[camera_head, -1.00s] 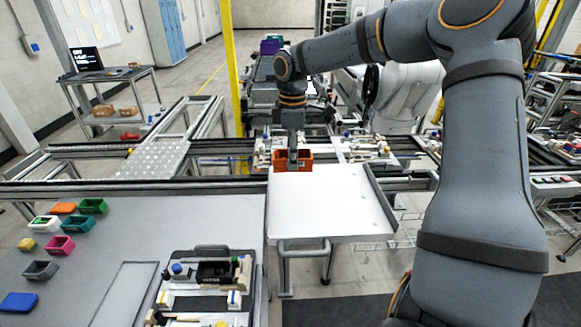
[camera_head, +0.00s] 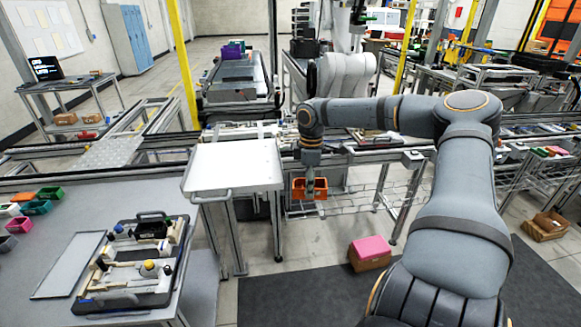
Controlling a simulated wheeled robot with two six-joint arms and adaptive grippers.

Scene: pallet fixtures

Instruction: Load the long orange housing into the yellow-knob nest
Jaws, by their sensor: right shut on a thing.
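My right gripper (camera_head: 311,180) is shut on an orange open-topped housing (camera_head: 320,189) and holds it in the air, just right of the white platform. The fingers hide part of the housing. The black fixture pallet (camera_head: 120,306) lies on the grey table at the lower left, well away from the gripper. A yellow knob (camera_head: 149,267) stands on its nearer part, beside pale blocks; a black nest cavity (camera_head: 150,230) shows in its farther part. My left gripper is not in view.
The white platform (camera_head: 235,167) stands between the gripper and the grey table (camera_head: 60,250). Several coloured bins, including a green one (camera_head: 50,193) and a pink one (camera_head: 18,226), sit at the table's left. A cardboard box with a pink top (camera_head: 370,258) is on the floor.

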